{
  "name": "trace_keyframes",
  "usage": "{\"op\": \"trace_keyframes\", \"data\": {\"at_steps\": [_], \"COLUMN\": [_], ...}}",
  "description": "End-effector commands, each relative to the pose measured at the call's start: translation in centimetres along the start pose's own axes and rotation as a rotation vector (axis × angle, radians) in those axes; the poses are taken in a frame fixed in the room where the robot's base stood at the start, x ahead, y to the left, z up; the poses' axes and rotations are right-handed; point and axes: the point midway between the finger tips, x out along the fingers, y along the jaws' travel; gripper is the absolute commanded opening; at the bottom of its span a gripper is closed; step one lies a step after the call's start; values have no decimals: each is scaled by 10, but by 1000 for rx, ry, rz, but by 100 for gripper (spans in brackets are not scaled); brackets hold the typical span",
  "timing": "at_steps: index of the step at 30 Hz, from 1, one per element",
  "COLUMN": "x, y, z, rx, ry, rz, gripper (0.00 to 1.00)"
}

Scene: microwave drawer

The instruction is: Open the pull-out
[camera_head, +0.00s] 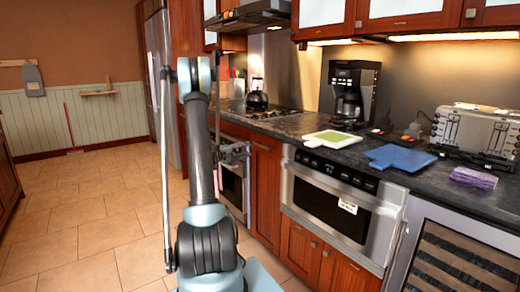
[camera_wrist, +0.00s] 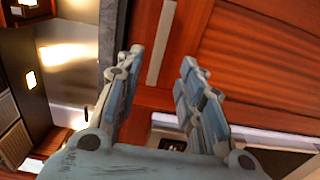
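The pull-out looks like the steel microwave drawer (camera_head: 375,222) with a dark window, set under the counter right of centre in the head view. Its front appears flush with the cabinets, so it looks shut. My gripper (camera_head: 236,152) is left of it, in front of the wooden cabinets near the stove. In the wrist view my gripper (camera_wrist: 162,62) is open, with nothing seen between its fingers. A pale bar handle (camera_wrist: 160,45) on a wooden front shows beyond the fingertips. A steel edge with a dark panel (camera_wrist: 172,145) shows low behind the fingers.
The counter holds a coffee maker (camera_head: 352,92), a green-and-white board (camera_head: 332,138), a blue board (camera_head: 400,157), a toaster (camera_head: 478,130) and a purple sponge (camera_head: 473,178). A wine cooler (camera_head: 450,262) is at right. The tiled floor (camera_head: 90,230) at left is clear.

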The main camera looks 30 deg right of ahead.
Motion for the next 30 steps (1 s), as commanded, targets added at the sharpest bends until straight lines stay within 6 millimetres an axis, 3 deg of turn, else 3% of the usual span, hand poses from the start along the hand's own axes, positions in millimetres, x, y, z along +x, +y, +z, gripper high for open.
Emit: {"op": "trace_keyframes", "data": {"at_steps": [15, 21, 30], "x": [88, 105, 109], "y": [0, 0, 0], "z": [0, 0, 0], "rx": [0, 0, 0], "ry": [-2, 0, 0], "rz": [0, -1, -1], "gripper": [35, 35, 35]}}
